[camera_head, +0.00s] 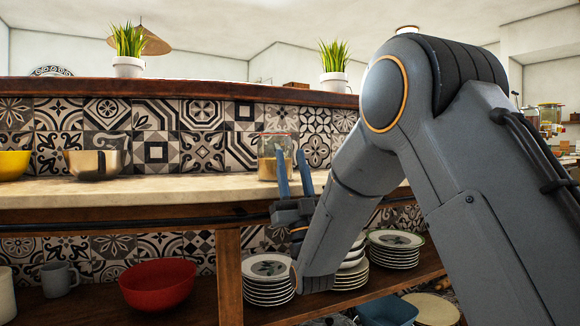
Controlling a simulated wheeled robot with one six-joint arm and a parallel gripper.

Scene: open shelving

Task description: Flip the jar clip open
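A glass jar (267,164) with brownish contents in its lower part stands on the light stone counter (160,189), against the patterned tile wall. Its clip is too small to make out here. My gripper (292,160) is in front of the jar's right side, with two blue fingers pointing up. My arm comes in from the right and hides the counter there.
A yellow bowl (12,164) and a metal bowl (95,163) stand on the counter at left. The shelf below holds a red bowl (157,284), mugs (60,279) and plate stacks (268,281). The counter between the metal bowl and jar is clear.

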